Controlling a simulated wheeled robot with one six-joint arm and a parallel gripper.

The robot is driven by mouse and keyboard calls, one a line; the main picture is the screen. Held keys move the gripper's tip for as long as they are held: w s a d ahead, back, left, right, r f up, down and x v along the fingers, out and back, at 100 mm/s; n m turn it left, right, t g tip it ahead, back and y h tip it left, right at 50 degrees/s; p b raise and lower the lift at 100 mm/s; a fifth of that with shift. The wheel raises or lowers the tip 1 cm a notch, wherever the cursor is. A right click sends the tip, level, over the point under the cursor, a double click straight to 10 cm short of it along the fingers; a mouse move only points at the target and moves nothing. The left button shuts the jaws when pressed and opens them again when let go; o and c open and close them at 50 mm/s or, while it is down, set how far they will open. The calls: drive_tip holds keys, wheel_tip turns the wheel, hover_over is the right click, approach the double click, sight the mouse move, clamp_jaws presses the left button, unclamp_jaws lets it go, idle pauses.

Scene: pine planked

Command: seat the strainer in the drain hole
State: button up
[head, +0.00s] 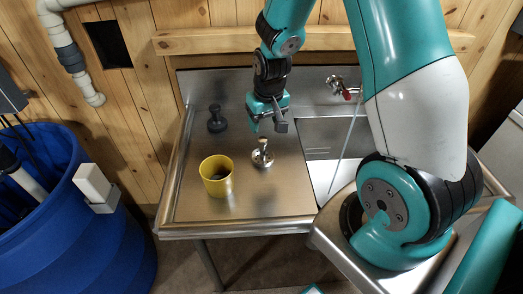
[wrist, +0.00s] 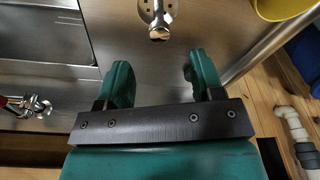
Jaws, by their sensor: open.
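The metal strainer (head: 262,157), a round plate with an upright post, stands on the steel drainboard left of the sink. In the wrist view, its post and perforated plate (wrist: 159,28) show at the top edge. My gripper (head: 267,123) is open and empty, behind and above the strainer, apart from it. Its two teal fingers (wrist: 160,70) show spread in the wrist view, with the strainer beyond their tips. The sink basin (head: 325,150) is to the right, partly covered by my arm. I cannot make out the drain hole.
A yellow cup (head: 216,182) stands left of the strainer, and a dark knobbed object (head: 216,120) stands behind it. A red-handled tap (head: 340,87) is on the back wall above the sink. A blue barrel (head: 75,215) stands at left. The drainboard's front is clear.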

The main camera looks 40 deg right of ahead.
sight(263, 139)
drive_tip(key=f, duration=0.3)
drive_tip(key=f+p, duration=0.1)
drive_tip(key=f, duration=0.1)
drive_tip(key=shift+w+f, duration=0.15)
drive_tip(key=shift+w, duration=0.25)
drive_tip(key=shift+w+d+f+p, duration=0.1)
drive_tip(key=shift+w+f+p, duration=0.2)
drive_tip(key=shift+f, duration=0.55)
drive_tip(key=shift+w+d+f+p, duration=0.1)
drive_tip(key=shift+f+p, duration=0.3)
drive_tip(key=shift+f, duration=0.45)
drive_tip(key=shift+w+d+f+p, duration=0.15)
drive_tip(key=shift+f+p, duration=0.2)
drive_tip(key=shift+f, duration=0.5)
drive_tip(key=c, duration=1.1)
drive_tip(key=shift+r, duration=0.15)
